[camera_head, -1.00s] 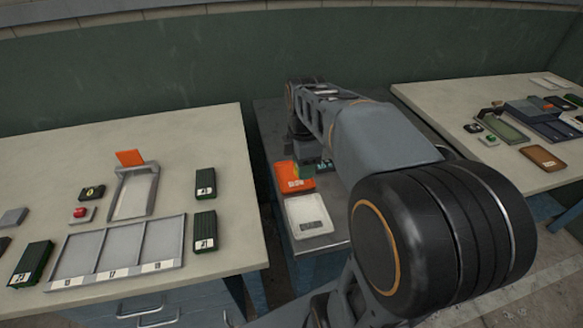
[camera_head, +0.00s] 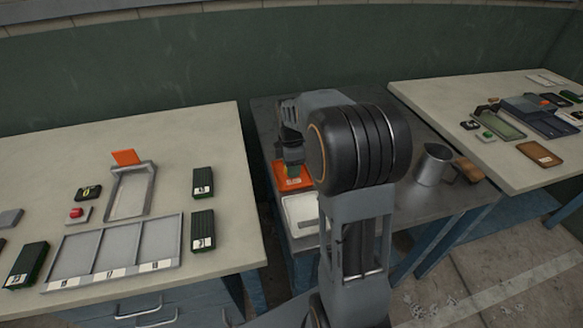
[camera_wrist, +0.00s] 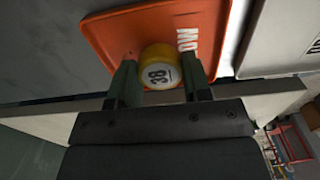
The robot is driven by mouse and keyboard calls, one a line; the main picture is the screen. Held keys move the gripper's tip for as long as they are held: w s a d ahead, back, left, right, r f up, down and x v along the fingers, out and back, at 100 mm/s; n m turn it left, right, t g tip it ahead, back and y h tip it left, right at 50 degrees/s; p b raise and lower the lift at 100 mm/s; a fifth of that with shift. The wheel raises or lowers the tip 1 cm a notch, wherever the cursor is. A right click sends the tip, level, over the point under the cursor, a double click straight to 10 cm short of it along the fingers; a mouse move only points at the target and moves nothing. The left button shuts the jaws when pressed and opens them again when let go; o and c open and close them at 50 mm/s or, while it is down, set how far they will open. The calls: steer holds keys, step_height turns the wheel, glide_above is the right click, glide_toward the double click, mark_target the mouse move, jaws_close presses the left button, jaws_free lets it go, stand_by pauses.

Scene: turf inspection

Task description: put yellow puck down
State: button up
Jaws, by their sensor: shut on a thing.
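The yellow puck (camera_wrist: 158,58), with a white face marked 38, is between the two fingers of my gripper (camera_wrist: 160,84) in the wrist view. My gripper is shut on it. Behind the puck is an orange tray (camera_wrist: 115,32) with white lettering, partly cut off by the frame. I cannot tell whether the puck touches the tray. In the head view the orange tray (camera_head: 291,184) is on the dark metal table, and my gripper (camera_head: 291,168) is over it, partly hidden by my arm.
A white tray (camera_head: 298,214) lies in front of the orange one, also at the right of the wrist view (camera_wrist: 285,35). A metal mug (camera_head: 433,165) and a brown object (camera_head: 468,170) stand further right. Pale tables with devices flank the metal table.

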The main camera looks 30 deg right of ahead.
steer(key=shift+f, duration=0.5)
steer(key=shift+f, duration=0.1)
steer(key=shift+f, duration=0.15)
steer(key=o, duration=1)
